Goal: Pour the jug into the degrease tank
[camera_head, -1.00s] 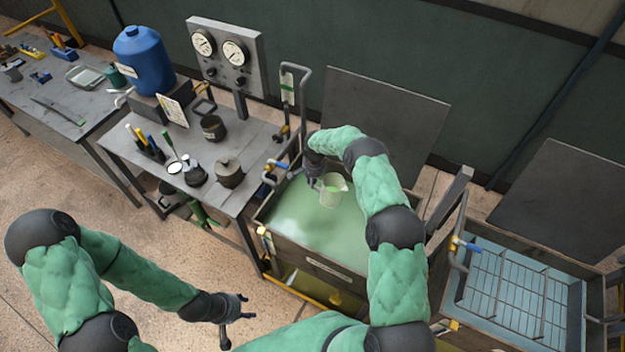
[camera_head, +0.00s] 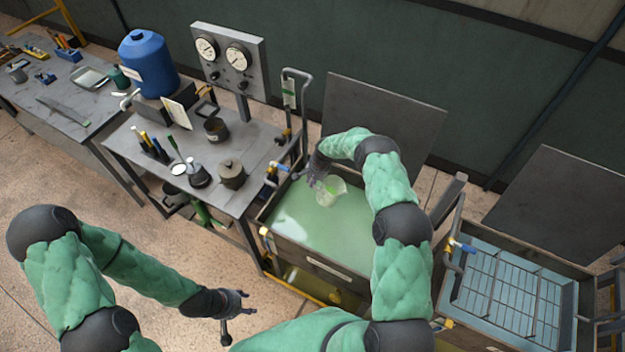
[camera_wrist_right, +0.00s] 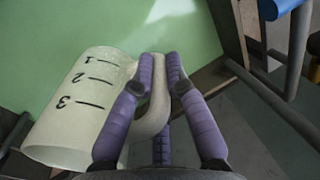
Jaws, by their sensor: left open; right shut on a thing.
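The pale measuring jug (camera_head: 330,192), marked 1, 2, 3 in the right wrist view (camera_wrist_right: 82,100), is held over the degrease tank (camera_head: 308,262). My right gripper (camera_head: 317,178) is shut on its handle (camera_wrist_right: 157,108); the fingers (camera_wrist_right: 166,75) close around it. The jug looks tilted. Its contents are hard to make out, and I cannot tell whether liquid is flowing out. The tank holds cloudy green liquid (camera_head: 300,220), with a pale patch near the left. My left gripper (camera_head: 240,305) is open and empty, low in front of the bench, away from the tank.
A grey bench (camera_head: 240,150) with pots and a gauge panel (camera_head: 228,58) stands left of the tank. A raised lid (camera_head: 385,112) stands behind the tank. A second tank with a wire rack (camera_head: 505,295) is at the right. A pipe with a blue-handled valve (camera_head: 279,168) rises near the tank's back left.

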